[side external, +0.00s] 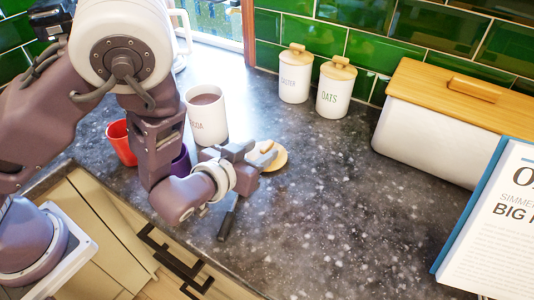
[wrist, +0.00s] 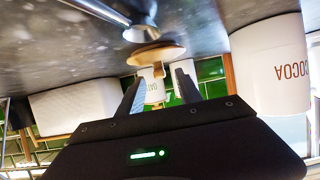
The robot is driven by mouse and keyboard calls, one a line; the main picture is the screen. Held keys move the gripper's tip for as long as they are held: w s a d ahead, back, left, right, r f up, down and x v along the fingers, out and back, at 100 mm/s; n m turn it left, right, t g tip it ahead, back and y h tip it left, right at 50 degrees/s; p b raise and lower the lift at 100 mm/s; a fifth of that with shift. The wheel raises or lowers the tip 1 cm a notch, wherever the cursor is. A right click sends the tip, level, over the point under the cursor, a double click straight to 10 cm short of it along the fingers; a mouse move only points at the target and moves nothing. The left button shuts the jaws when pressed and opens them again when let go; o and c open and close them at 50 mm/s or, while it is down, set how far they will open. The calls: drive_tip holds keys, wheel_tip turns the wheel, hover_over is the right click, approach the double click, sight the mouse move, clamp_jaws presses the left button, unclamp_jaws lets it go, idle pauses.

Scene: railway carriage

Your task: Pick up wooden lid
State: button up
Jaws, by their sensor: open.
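The wooden lid (side external: 281,160) is a round, light-wood disc with a knob, lying on the dark speckled counter. My gripper (side external: 262,152) is low over the counter at the lid's left side, and its fingers partly hide the lid. In the wrist view the lid (wrist: 158,52) appears just beyond and between the two open fingertips (wrist: 158,78), with its knob toward the gap. Nothing is held between the fingers. I cannot tell whether they touch the lid. The white cocoa canister (side external: 206,122) stands open with brown contents, left of my gripper; it also shows in the wrist view (wrist: 270,65).
Two lidded white canisters (side external: 294,78) (side external: 334,97) stand by the green tile wall. A white bread box (side external: 420,140) and a book (side external: 497,225) are at right. Red (side external: 120,142) and purple (side external: 181,163) cups stand near my arm. A dark-handled utensil (side external: 227,222) lies in front.

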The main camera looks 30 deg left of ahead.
sight(264, 148)
drive_tip(key=x, duration=0.4)
clamp_jaws()
wheel_tip(264, 148, up, 10)
drive_tip(key=shift+w+f, duration=0.2)
drive_tip(key=w+a+r+m+h, duration=0.3)
drive_tip(key=a+r, duration=0.4)
drive_tip(key=a, duration=0.1)
drive_tip(key=s+a+r+m+g+h, duration=0.1)
drive_tip(key=s+a, duration=0.3)
drive_tip(key=a, duration=0.4)
drive_tip(key=shift+a+m+h, duration=0.3)
drive_tip(key=shift+a+h, duration=0.05)
drive_tip(key=shift+h, duration=0.25)
